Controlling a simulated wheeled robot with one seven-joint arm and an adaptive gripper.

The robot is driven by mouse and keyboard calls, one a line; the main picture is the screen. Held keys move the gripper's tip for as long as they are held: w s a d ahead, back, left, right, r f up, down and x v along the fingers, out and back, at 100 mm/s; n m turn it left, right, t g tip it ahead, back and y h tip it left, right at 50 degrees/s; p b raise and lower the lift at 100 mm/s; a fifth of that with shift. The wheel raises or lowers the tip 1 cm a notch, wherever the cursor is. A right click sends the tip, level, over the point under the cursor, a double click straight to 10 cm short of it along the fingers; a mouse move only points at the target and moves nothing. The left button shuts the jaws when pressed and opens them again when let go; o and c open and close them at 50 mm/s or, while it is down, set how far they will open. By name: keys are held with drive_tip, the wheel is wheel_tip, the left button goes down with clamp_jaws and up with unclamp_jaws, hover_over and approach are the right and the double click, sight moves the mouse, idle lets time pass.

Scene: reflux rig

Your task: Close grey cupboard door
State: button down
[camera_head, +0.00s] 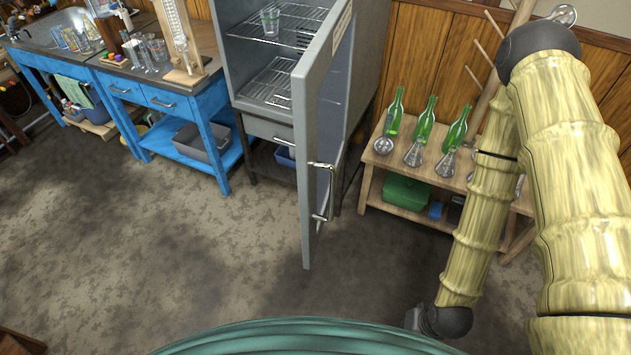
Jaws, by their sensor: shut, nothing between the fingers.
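The grey cupboard (264,127) stands behind the middle of the view. Its grey door (312,140) stands wide open, swung out toward me and seen nearly edge-on. A metal bar handle (323,190) sits on the door's right-hand face, near its free edge. Wire shelves (285,27) show inside, with a clear glass beaker (270,20) on the upper one. My arm comes in at the right and bends down to a dark wrist at the bottom. The wrist is well apart from the door, to its lower right.
A low wooden bench (372,192) with green bottles (427,120), flasks and a green box (407,192) stands right of the cupboard. A blue bench (205,165) with glassware stands left. The floor (190,260) before the door is clear.

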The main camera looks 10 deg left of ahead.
drive_tip(key=w+a+r+m+t+y+b, duration=0.1)
drive_tip(key=w+a+r+t+y, duration=0.1)
drive_tip(key=w+a+r+y, duration=0.35)
drive_tip(key=w+a+r+m+t+y+b, duration=0.1)
drive_tip(key=w+a+r+m+t+y, duration=0.15)
drive_tip(key=w+r, duration=0.65)
drive_tip(key=w+a+r+n+g+y+b, duration=0.1)
drive_tip(key=w+r+n+g+y+b, duration=0.25)
drive_tip(key=r+y, duration=0.95)
drive_tip(key=w+a+r+h, duration=0.1)
drive_tip(key=a+r+h, duration=0.1)
drive_tip(key=a, duration=0.5)
drive_tip(key=w+a+r+h, duration=0.1)
drive_tip(key=a+r+h, duration=0.1)
drive_tip(key=a, duration=0.4)
drive_tip(key=shift+w+a+r+h+p, duration=0.35)
drive_tip(key=shift+w+a+h, duration=0.05)
drive_tip(key=shift+h, duration=0.1)
